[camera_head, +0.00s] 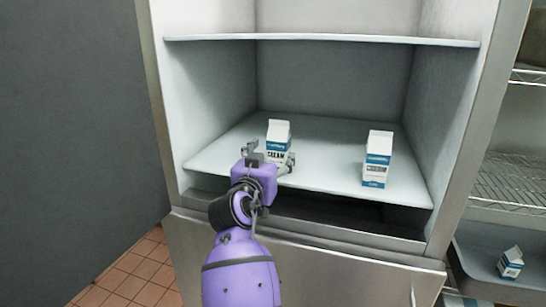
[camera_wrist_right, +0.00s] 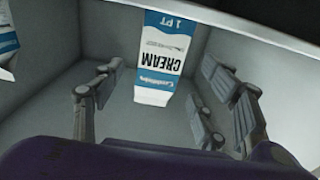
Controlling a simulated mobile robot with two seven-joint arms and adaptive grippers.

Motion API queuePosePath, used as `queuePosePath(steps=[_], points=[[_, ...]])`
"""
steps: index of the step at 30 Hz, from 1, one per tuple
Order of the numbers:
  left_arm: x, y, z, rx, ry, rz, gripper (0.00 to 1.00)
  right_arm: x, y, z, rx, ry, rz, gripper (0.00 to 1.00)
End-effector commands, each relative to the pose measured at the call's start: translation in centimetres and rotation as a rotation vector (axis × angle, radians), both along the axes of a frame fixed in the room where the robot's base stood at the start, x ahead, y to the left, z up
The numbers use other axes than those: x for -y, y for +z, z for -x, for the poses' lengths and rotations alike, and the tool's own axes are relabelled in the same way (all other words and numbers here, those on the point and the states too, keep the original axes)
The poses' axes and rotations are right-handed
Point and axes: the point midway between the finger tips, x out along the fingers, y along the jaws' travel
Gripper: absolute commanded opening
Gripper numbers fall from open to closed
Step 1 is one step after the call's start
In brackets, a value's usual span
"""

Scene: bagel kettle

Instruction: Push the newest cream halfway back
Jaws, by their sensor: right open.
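A blue-and-white carton labelled CREAM (camera_head: 279,133) stands upright on the fridge's lower shelf (camera_head: 325,135), left of the middle. My right gripper (camera_head: 269,157) is open at the near side of this carton, with its lower part partly hidden behind the gripper. In the right wrist view the carton (camera_wrist_right: 165,60) appears upside down between the spread fingers of the gripper (camera_wrist_right: 162,85), with gaps on both sides. I cannot tell whether anything touches it. A second blue-and-white carton (camera_head: 377,160) stands to the right near the shelf's front edge. My left gripper is not in view.
An upper shelf (camera_head: 320,40) spans the fridge above. The lower shelf is clear behind and between the cartons. Fridge walls (camera_head: 210,90) bound both sides. Another carton (camera_head: 511,263) sits in a grey tray (camera_head: 480,250) on the rack at right.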

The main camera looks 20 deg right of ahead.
Motion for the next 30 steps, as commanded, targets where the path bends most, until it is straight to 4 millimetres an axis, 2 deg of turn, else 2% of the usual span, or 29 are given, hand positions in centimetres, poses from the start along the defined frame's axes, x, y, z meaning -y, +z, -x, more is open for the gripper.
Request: queuePosePath(steps=[5, 12, 23, 30], points=[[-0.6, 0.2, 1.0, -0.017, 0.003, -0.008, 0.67, 1.7, 0.4, -2.4, 0.002, -0.002, 0.002, 0.67], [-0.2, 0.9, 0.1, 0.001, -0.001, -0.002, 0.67, 3.3, 0.2, -4.8, 0.001, -0.002, 0.001, 0.67], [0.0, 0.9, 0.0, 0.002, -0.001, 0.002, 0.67, 3.6, 0.1, -5.3, 0.000, -0.001, -0.001, 0.67], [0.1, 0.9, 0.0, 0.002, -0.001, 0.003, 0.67, 3.6, 0.1, -5.3, 0.000, -0.001, -0.001, 0.38]])
